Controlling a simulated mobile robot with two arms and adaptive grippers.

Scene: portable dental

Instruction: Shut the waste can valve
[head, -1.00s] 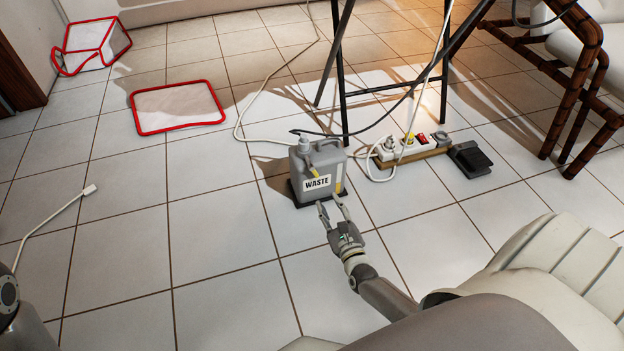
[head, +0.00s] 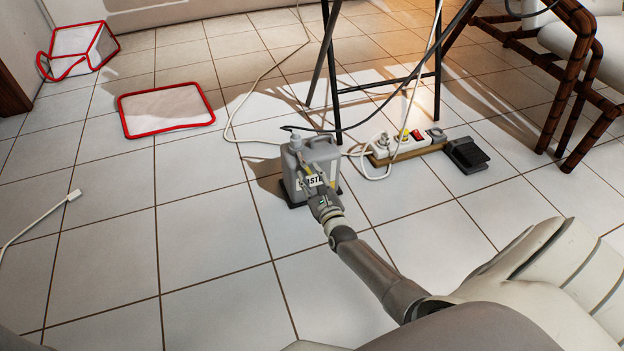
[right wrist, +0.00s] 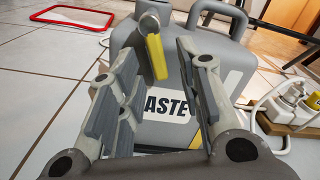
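The grey waste can (head: 330,153) stands upright on the floor on a dark base. Its "WASTE" label is partly hidden by my right gripper (head: 313,178). In the right wrist view the can (right wrist: 222,75) fills the middle. Its valve has a grey body (right wrist: 150,17) and a yellow lever (right wrist: 157,57) that hangs down at a slight tilt. My right gripper is open at the can's front, with one finger on each side of the lever in this view. I cannot tell whether either finger touches it. My left gripper is not in view.
A power strip (head: 410,146) and a black pedal (head: 466,155) lie right of the can. Cables and thin black stand legs (head: 333,75) are behind it. A red-framed panel (head: 165,110) lies at left.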

